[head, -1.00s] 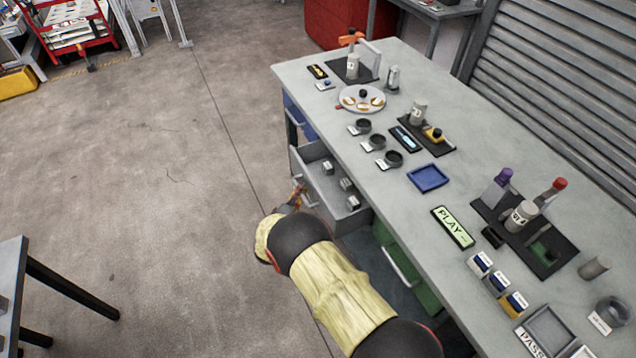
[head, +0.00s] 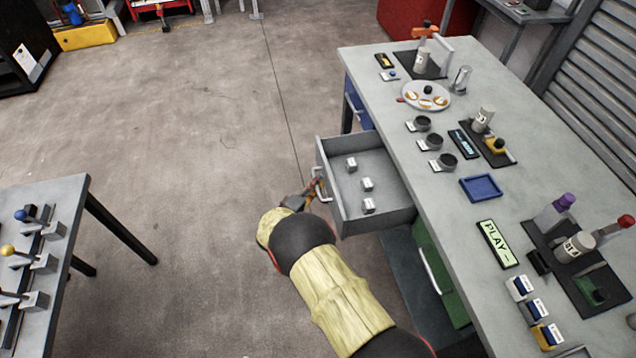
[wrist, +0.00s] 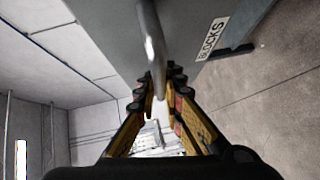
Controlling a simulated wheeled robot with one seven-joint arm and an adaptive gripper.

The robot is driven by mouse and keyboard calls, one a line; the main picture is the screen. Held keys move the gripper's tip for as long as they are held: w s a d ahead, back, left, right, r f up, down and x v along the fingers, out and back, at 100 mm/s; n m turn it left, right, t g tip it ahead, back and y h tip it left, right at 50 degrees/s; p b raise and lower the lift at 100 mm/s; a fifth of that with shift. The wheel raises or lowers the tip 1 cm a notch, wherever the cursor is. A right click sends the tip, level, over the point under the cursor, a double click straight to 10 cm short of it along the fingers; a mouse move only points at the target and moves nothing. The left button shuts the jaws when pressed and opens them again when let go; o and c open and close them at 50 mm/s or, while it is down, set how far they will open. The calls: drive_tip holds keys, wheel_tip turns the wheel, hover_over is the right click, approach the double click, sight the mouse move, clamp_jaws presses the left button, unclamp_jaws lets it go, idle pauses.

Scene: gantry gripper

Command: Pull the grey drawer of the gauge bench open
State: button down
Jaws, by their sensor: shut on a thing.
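The grey drawer (head: 346,216) of the gauge bench (head: 440,195) stands well out from the bench, with several small grey blocks (head: 367,184) inside. Its front shows in the wrist view (wrist: 120,28), with a label reading BLOCKS. My gripper (head: 312,190) is at the drawer's front, shut on the bar handle (head: 320,190). In the wrist view the handle (wrist: 152,45) runs between the fingers of my gripper (wrist: 160,85). The exact finger contact is small and partly hidden.
A blue drawer (head: 360,105) and a green drawer (head: 440,275) sit on either side, both in the bench. A table with levers (head: 50,240) stands at the left. Open floor (head: 200,130) lies between it and the bench.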

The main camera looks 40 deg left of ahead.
drive_tip(key=shift+f, duration=0.1)
drive_tip(key=c, duration=1.9)
unclamp_jaws()
drive_tip(key=shift+s, duration=0.1)
drive_tip(key=s, duration=0.4)
drive_tip(key=s+r, duration=0.1)
drive_tip(key=s, duration=0.2)
drive_tip(key=s+d, duration=0.1)
drive_tip(key=s, duration=0.3)
drive_tip(key=shift+s+r, duration=0.35)
drive_tip(key=shift+r, duration=0.05)
